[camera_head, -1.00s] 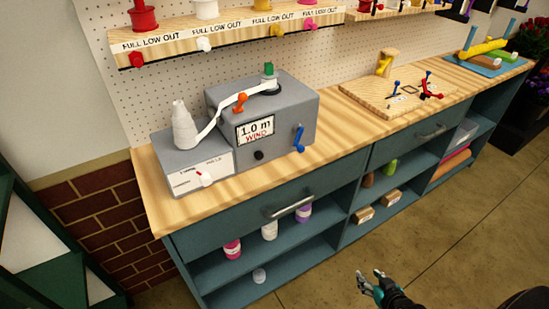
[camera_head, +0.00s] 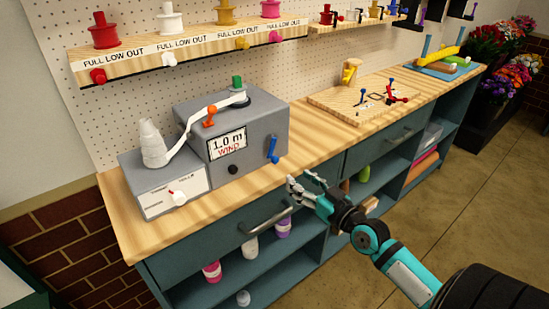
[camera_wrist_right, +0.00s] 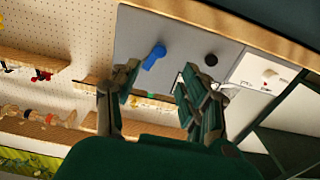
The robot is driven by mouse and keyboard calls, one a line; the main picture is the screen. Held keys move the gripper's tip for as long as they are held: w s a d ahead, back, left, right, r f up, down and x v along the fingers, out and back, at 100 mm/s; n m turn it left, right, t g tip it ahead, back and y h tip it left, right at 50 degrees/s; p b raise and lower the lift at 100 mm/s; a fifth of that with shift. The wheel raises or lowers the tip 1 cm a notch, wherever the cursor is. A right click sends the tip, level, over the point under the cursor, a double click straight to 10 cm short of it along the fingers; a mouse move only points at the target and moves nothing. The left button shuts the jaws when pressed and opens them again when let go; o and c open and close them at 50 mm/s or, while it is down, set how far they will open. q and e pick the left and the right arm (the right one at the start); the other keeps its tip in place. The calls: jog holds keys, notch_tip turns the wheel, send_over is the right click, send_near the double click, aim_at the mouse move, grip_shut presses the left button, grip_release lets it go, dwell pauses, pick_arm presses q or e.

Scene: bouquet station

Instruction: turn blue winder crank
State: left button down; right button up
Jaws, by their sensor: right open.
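The blue winder crank (camera_head: 273,149) sticks out of the front of the grey winder box (camera_head: 240,165), at its right side. A "1.0 m WIND" label (camera_head: 227,144) and a black knob (camera_head: 233,170) are on the same face. My right gripper (camera_head: 304,183) is open and empty, in front of the counter edge, a little right of and below the crank and apart from it. In the right wrist view the crank (camera_wrist_right: 154,57) shows beyond and between the open fingers (camera_wrist_right: 165,85). My left gripper is not in view.
A smaller grey box (camera_head: 165,190) with a white spool stands left of the winder. A wooden board (camera_head: 345,104) with small levers lies to the right. A drawer handle (camera_head: 265,221) juts out below. The counter (camera_head: 310,150) right of the winder is clear.

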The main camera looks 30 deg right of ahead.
aim_at(277, 162)
jog(key=w, duration=0.3)
jog(key=w+p, duration=0.1)
jog(key=w, duration=0.3)
jog(key=w+a, duration=0.1)
jog(key=w, duration=0.3)
jog(key=shift+w, duration=0.15)
jog(key=shift+d, duration=0.1)
grip_shut()
